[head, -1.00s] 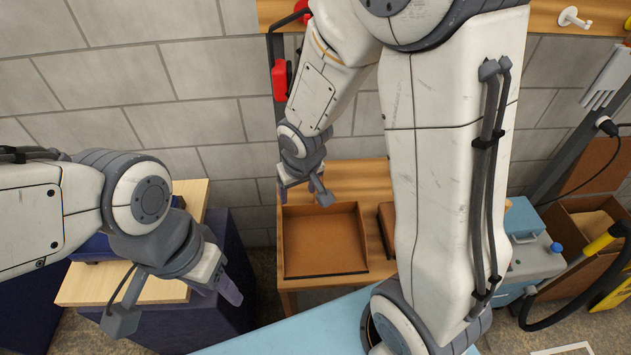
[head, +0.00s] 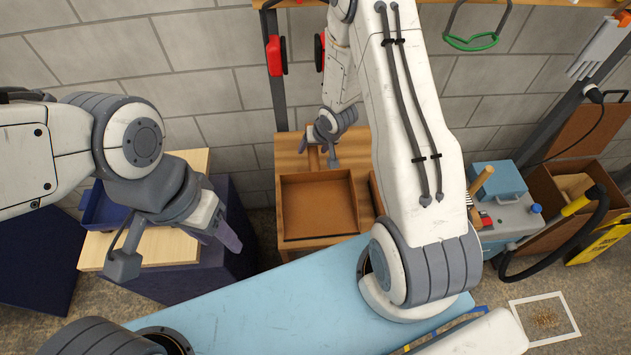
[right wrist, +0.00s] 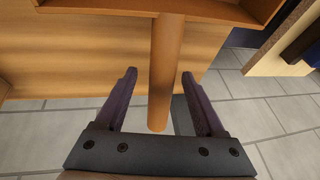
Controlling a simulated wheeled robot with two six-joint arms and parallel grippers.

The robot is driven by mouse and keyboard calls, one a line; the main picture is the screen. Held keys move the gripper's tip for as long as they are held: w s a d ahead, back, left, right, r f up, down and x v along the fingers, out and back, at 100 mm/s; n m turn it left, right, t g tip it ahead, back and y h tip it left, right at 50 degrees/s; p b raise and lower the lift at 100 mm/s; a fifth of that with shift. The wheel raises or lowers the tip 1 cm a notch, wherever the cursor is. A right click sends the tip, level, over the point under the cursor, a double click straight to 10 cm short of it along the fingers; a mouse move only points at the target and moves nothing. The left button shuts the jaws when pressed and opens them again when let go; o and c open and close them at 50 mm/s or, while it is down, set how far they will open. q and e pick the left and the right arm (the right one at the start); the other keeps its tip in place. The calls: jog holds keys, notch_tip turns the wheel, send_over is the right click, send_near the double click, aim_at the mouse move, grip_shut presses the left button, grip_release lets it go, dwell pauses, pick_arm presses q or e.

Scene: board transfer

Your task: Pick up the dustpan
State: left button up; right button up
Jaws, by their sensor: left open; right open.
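The dustpan (head: 318,207) is a brown open tray lying on a wooden table in the head view. Its round handle (right wrist: 166,60) runs from the pan toward the wall. In the right wrist view the pan edge (right wrist: 215,8) shows at the top. My right gripper (head: 318,154) is over the handle, behind the pan. Its open fingers (right wrist: 159,76) stand on either side of the handle, with gaps on both sides. My left gripper (head: 180,250) is open and empty in front of the light wooden surface at the left.
The wooden table (head: 290,155) stands against the block wall. A blue tray (head: 100,212) sits on a light wooden top (head: 160,247) at the left. A brush (head: 478,188) and a grey-blue machine (head: 510,215) stand at the right. A white frame (head: 568,305) encloses debris on the floor.

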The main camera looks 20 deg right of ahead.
jog(key=shift+p+x, duration=0.45)
jog(key=shift+x, duration=1.4)
jog(key=shift+r, duration=0.1)
grip_shut()
jog(key=shift+w+r, duration=0.1)
jog(key=shift+r, duration=0.05)
